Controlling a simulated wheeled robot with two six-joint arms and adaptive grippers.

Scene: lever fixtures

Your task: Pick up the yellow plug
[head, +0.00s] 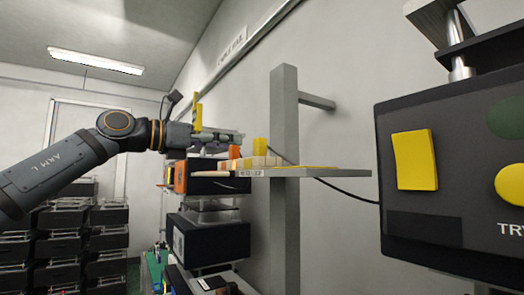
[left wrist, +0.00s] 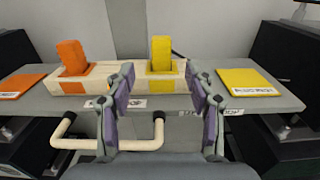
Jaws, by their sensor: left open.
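The yellow plug (left wrist: 162,50) stands upright in a pale holder (left wrist: 98,82) on a grey shelf; it also shows in the head view (head: 259,147). My left gripper (head: 240,143) reaches in from the left at about plug height. In the left wrist view its two fingers (left wrist: 160,82) are apart with nothing between them. The yellow plug shows beyond the fingers, between their tips in the picture. I cannot tell the exact gap to it. My right gripper is not in view.
An orange plug (left wrist: 72,56) stands in the same holder, left of the yellow one. An orange pad (left wrist: 20,84) and a labelled yellow pad (left wrist: 245,80) lie on the shelf. A cream handle (left wrist: 140,145) sits at the front. A grey post (head: 285,215) rises behind.

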